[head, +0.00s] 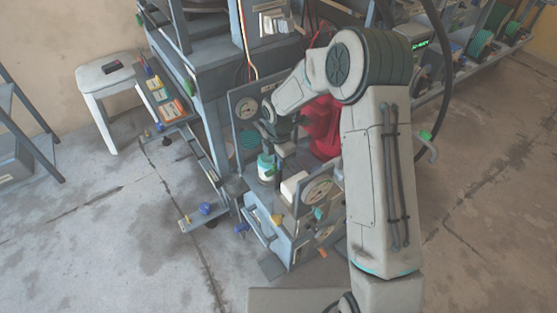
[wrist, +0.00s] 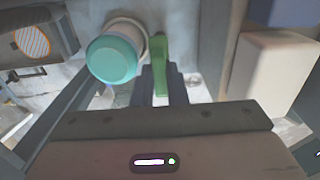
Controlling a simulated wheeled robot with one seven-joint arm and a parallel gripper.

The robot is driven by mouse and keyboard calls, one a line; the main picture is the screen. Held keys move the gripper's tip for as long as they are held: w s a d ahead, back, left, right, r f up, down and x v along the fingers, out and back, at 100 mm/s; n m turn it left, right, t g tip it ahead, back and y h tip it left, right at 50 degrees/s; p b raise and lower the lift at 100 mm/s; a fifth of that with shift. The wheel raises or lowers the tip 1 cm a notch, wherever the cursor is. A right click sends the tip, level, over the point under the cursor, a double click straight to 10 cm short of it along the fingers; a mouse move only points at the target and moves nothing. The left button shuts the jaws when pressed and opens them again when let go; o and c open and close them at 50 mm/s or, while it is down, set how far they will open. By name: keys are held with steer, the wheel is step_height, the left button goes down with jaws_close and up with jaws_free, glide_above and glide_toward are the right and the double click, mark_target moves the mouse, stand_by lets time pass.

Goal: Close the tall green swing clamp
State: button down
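The tall green swing clamp shows in the wrist view as an upright green bar (wrist: 161,65), right beside a white cylinder with a teal cap (wrist: 112,60). My gripper (wrist: 164,88) has its two dark fingers close together on either side of the green bar's lower part, with no clear gap left between them. In the head view my gripper (head: 284,150) is low at the press, just right of the teal-and-white cylinder (head: 266,166). I cannot make out the green clamp there; my wrist and fingers probably cover it.
A pale block (wrist: 275,70) stands right of the fingers in the wrist view. The press has gauge plates (head: 318,190) in front and behind. A red part (head: 325,125) stands behind my forearm.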

steer(key=shift+m, duration=0.3)
steer(key=m+p, duration=0.1)
steer(key=m, duration=0.2)
steer(key=shift+m, duration=0.3)
steer(key=m+p, duration=0.1)
steer(key=m, duration=0.8)
steer(key=shift+p, duration=0.3)
steer(key=m, duration=0.4)
steer(key=shift+m, duration=0.3)
steer(key=c, duration=1.4)
jaws_free()
steer(key=shift+c, duration=0.2)
